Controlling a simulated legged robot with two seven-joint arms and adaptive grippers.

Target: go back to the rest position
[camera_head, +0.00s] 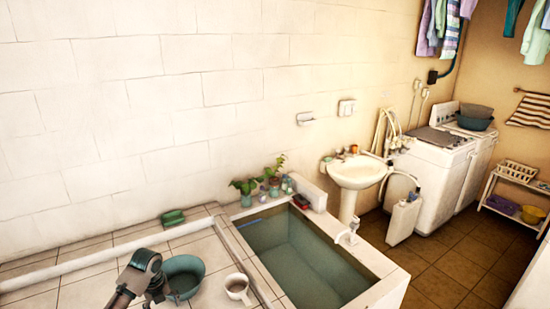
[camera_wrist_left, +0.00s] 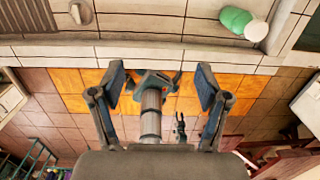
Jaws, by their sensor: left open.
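My left gripper (camera_wrist_left: 158,82) is open in the left wrist view, its two dark fingers wide apart with nothing held between them. Behind the gap stands a grey, jointed upright part that looks like my own body.
A white mug (camera_head: 237,287) stands right of the bowl. A green block (camera_head: 173,217) lies near the wall. A water-filled basin (camera_head: 385,272) is to the right, with plants (camera_head: 270,172) behind. In the wrist view a green-and-white object (camera_wrist_left: 237,20) lies on the ledge.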

